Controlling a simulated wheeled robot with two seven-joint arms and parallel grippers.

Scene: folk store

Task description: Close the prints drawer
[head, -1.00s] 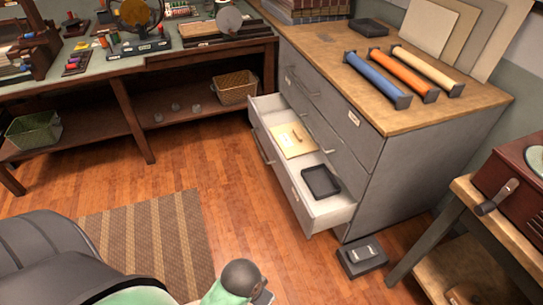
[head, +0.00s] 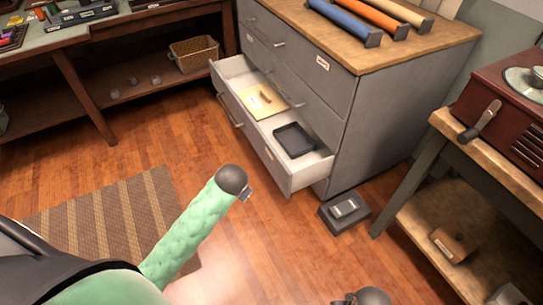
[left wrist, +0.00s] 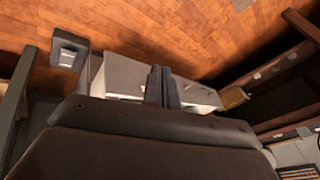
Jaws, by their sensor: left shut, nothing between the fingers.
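The grey cabinet (head: 355,128) stands right of centre in the head view. One low drawer (head: 309,165) is pulled out and shows its pale inside. It holds a yellowish folder and a black tray (head: 294,141). Its label cannot be read. My left arm, in a green sleeve, reaches up in front of the drawer front, apart from it in the picture. In the left wrist view my left gripper (left wrist: 161,72) is shut and empty, its fingers overlapping the pale cabinet and drawer area.
A dark box (head: 345,211) lies on the floor beside the cabinet's near corner. A wooden side table (head: 463,141) with a red-brown machine stands at right. A workbench with a basket (head: 193,54) is at the back left.

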